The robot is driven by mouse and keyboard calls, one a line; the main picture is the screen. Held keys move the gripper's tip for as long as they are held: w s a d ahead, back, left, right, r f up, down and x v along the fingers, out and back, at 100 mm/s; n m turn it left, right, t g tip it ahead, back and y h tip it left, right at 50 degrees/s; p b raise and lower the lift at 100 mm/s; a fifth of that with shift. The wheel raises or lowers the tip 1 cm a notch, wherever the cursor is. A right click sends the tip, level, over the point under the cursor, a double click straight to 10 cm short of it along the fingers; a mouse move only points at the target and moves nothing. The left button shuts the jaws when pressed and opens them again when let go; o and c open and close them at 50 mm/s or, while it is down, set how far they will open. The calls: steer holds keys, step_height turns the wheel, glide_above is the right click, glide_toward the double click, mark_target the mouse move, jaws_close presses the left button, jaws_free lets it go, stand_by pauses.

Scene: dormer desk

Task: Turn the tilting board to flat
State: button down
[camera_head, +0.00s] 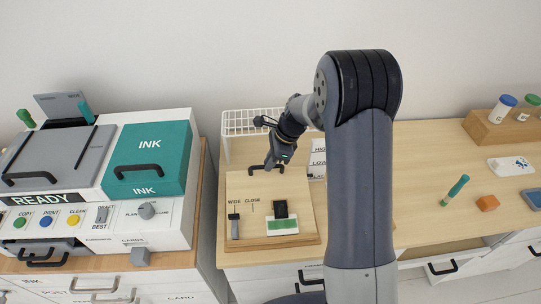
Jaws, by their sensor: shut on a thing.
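The tilting board (293,193) is a pale wooden panel on the left part of the desk. It bears a slider marked WIDE and CLOSE, a small black block and a green-and-white card. A dark handle (252,172) shows near its upper edge. My gripper (270,165) is at this upper edge, shut on the handle; the fingertips are small and partly hidden. Labels (319,160) reading HIGH, LOW and a partly hidden third word stand right of the board, partly behind my arm. The board's exact tilt is hard to tell from this view.
A white wire rack (238,122) stands behind the board. A printer-like machine with a teal INK cover (150,158) stands on the left. A green-capped pen (455,190), an orange block (487,203) and a wooden bottle holder (490,133) are on the right.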

steer(key=shift+g, duration=0.5)
steer(key=f, duration=0.1)
steer(key=w+f, duration=0.1)
steer(key=f, duration=0.1)
steer(key=w+f, duration=0.1)
steer(key=shift+f+b, duration=0.3)
steer(key=shift+b, duration=0.1)
steer(key=c, duration=1.4)
jaws_free()
steer(key=shift+f, duration=0.1)
steer(key=shift+c, duration=0.2)
steer(key=v, duration=1.1)
steer(key=shift+b, duration=0.35)
steer(key=shift+a+f, duration=0.1)
steer(key=shift+f, duration=0.05)
